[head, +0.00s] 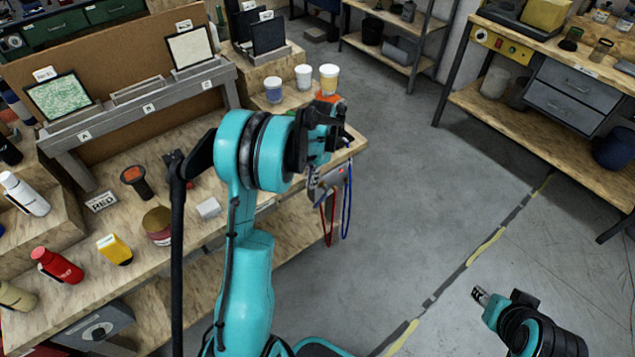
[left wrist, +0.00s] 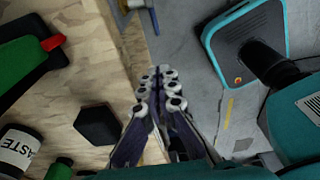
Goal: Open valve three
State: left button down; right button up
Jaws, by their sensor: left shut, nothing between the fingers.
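I cannot make out any valve, or any mark for valve three, in either view. My left gripper (head: 322,140) is over the bench's right end in the head view, its fingertips hard to make out. In the left wrist view my left gripper (left wrist: 158,82) is shut and empty, with its fingertips together above the bench edge. A green thing with a black part and a red tip (left wrist: 52,43) lies left of it, apart from the fingers. My right gripper (head: 480,295) is low at the right over the floor; its finger gap is too small to judge.
Another workbench (head: 545,110) stands at the far right. The floor between is clear.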

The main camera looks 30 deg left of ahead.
pick_arm(q)
jog(key=b, duration=0.3)
send_over(316, 204)
jog(key=s+a, duration=0.1)
jog(key=s, duration=0.1)
notch_tip(316, 204, down, 8)
jog(key=shift+w+d+f, duration=0.35)
jog(key=shift+w+f, duration=0.35)
jog(key=shift+w, duration=0.05)
jog(key=shift+w+d+f+b, duration=0.1)
jog(key=shift+w+f+b, duration=0.2)
jog(key=shift+f+b, duration=0.05)
jog(key=shift+s+f+t+h+b, duration=0.1)
jog(key=shift+f+t+h+b, duration=0.2)
jog(key=shift+f+t+b, duration=0.35)
jog(key=shift+f, duration=0.4)
jog(key=shift+r, duration=0.1)
